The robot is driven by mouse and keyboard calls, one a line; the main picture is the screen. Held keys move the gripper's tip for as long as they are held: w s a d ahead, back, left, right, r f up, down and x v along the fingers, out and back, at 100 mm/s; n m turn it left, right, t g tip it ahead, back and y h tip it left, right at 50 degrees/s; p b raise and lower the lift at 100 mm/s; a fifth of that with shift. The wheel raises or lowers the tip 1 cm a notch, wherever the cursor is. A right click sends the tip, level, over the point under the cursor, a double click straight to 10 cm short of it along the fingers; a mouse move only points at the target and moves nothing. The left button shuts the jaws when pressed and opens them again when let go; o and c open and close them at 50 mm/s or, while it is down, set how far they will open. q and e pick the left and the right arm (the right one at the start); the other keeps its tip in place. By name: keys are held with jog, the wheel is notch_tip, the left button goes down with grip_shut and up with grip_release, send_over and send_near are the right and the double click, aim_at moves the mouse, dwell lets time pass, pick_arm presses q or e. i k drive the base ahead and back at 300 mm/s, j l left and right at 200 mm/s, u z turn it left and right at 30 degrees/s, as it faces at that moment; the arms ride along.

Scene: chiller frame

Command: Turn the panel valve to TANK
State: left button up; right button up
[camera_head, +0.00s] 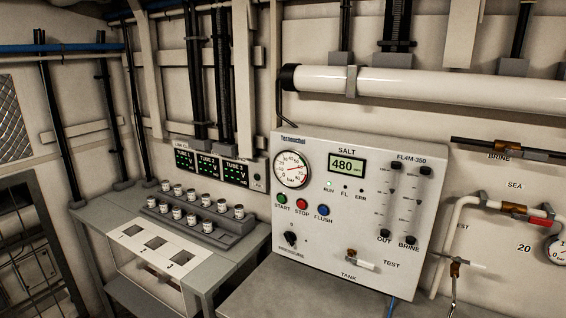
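The panel valve (353,255) sits low on the front of the white control panel (330,225). It has a small brass-coloured body and a pale handle pointing right and slightly down. The label TEST is to its right and the label TANK is below it. The handle lies on the TEST side, not down toward TANK. Neither of my grippers is in view, and nothing touches the valve.
A grey bench top (255,300) lies below the panel. A side table (95,215) at left carries a rack (205,232) of several small jars. Pipes and a BRINE valve (510,148) are on the right wall. Space before the panel is clear.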

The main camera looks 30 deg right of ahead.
aim_at(362, 264)
jog(key=z, duration=1.35)
